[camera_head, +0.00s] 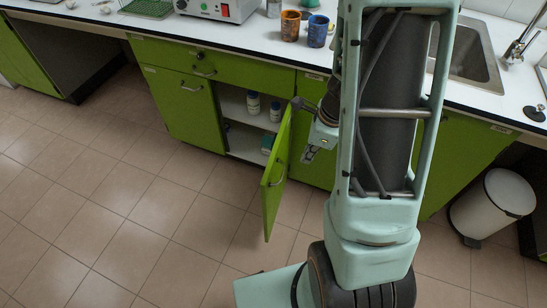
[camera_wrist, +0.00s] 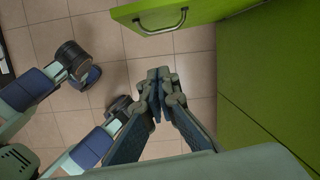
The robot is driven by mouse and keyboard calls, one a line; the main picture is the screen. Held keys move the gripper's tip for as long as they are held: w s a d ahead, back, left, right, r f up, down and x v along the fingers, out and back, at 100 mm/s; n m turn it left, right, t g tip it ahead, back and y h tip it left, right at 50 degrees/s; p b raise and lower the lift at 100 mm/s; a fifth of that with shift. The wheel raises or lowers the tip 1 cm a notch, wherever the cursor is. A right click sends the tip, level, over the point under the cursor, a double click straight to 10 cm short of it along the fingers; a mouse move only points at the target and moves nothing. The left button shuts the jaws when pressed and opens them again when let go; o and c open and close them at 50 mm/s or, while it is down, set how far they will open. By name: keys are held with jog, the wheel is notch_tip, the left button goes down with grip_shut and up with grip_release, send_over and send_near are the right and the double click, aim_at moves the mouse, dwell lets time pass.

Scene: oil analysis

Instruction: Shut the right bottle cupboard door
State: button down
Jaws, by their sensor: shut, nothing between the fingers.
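The right bottle cupboard door (camera_head: 276,165) is green and stands open, swung out from the cabinet front. Its metal handle (camera_head: 279,179) is on the side toward my gripper. In the wrist view the door (camera_wrist: 200,10) crosses the top, with its handle (camera_wrist: 160,22) below it. My gripper (camera_head: 308,156) is to the right of the door, by the cabinet front. In the wrist view my gripper (camera_wrist: 157,84) is shut and empty, fingertips pointing toward the handle with a visible gap.
Bottles (camera_head: 254,103) stand on the shelves (camera_head: 235,105) inside the open cupboard. The left door (camera_head: 183,105) is shut. Cups (camera_head: 317,31) and a device (camera_head: 217,8) are on the worktop. A white bin (camera_head: 490,208) is at right. Tiled floor (camera_head: 150,220) in front is clear.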

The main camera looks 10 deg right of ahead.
jog(key=w+a+f+b, duration=0.3)
jog(key=a+f, duration=0.5)
jog(key=f, duration=0.2)
jog(key=shift+f+m+y+b, duration=0.25)
jog(key=shift+m+y+b, duration=0.05)
jog(key=shift+b, duration=0.1)
jog(key=shift+w, duration=0.1)
